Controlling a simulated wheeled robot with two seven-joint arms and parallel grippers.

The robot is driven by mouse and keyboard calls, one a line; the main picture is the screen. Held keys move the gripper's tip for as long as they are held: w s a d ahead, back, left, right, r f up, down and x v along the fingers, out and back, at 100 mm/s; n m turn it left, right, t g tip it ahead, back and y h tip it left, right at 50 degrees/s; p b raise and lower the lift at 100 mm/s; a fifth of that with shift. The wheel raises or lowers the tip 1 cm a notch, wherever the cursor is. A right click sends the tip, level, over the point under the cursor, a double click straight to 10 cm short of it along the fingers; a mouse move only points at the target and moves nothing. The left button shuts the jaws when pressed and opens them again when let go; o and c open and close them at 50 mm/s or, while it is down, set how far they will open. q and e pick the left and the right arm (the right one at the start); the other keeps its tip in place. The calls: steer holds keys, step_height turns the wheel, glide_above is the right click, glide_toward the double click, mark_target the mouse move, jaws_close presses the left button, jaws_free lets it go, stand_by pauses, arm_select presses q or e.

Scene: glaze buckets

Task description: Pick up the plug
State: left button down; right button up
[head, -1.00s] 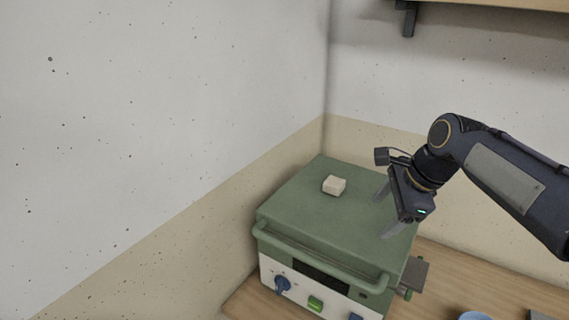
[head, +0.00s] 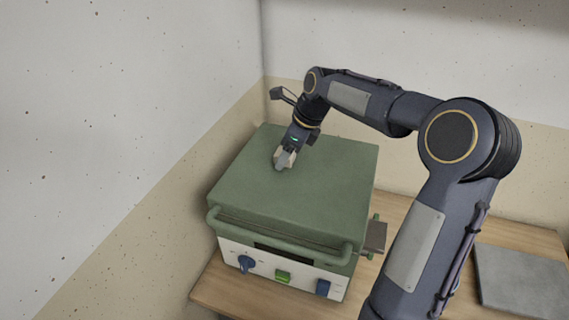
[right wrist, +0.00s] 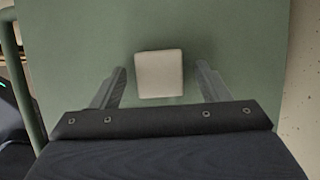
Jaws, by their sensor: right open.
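The plug (right wrist: 159,74) is a small cream block on the green lid (head: 330,180) of a boxy kiln-like unit. In the right wrist view it lies between the two spread fingers of my right gripper (right wrist: 161,72), with a gap on each side. In the head view my right gripper (head: 284,161) points down at the lid's back left part and largely hides the plug. It is open and not closed on the plug. Whether the fingertips touch the lid cannot be told. My left gripper is not in view.
Walls stand close at the left and back. A grey slab (head: 520,280) lies on the wooden table (head: 395,215) at the right.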

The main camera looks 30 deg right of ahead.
steer(key=shift+w+f, duration=0.1)
steer(key=shift+f, duration=0.05)
steer(key=c, duration=1.1)
step_height(320, 180, up, 10)
step_height(320, 180, up, 9)
steer(key=p, duration=0.7)
steer(key=shift+f, duration=0.2)
stand_by(0.9)
